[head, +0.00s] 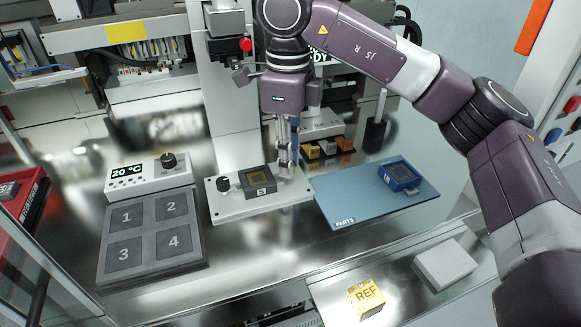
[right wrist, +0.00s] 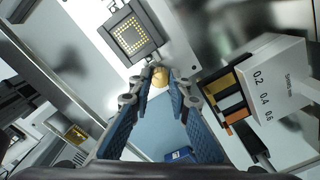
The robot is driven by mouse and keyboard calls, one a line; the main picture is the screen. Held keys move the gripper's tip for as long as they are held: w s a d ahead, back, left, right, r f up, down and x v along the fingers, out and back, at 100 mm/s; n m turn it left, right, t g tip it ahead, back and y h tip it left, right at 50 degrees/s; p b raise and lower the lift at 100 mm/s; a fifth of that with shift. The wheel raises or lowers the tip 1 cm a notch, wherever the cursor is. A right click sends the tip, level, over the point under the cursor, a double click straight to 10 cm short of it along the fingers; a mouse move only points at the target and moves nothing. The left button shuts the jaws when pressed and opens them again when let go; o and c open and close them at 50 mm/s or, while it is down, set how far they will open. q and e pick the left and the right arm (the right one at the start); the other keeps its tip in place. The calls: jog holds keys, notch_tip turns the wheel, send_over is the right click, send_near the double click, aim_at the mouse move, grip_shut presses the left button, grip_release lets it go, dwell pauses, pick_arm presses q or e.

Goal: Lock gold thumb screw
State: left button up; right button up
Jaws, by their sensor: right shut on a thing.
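The gold thumb screw (right wrist: 160,77) shows in the right wrist view between the tips of my right gripper (right wrist: 160,83), beside the dark test socket (right wrist: 130,36). My right gripper is shut on the screw, with a finger on each side. In the head view my right gripper (head: 286,168) points down at the right side of the socket (head: 260,180), over the white base plate (head: 236,207). There the screw is hidden by the fingers. I cannot tell how far the screw is turned. My left gripper is not in view.
A blue parts mat (head: 345,207) with a blue socket (head: 399,175) lies to the right. A grey numbered plate (head: 150,237) and temperature controller (head: 147,179) stand left. A small labelled bin block (right wrist: 270,85) is close to the right fingers. A yellow REF cube (head: 367,297) sits in front.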

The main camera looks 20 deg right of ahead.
jog(key=shift+m, duration=1.4)
jog(key=shift+m+b, duration=0.45)
jog(key=shift+m, duration=0.35)
jog(key=o, duration=0.5)
jog(key=shift+o, duration=0.2)
jog(key=shift+r, duration=0.1)
jog(key=shift+r+p, duration=1.95)
jog(key=shift+r, duration=0.5)
jog(key=shift+a, duration=0.1)
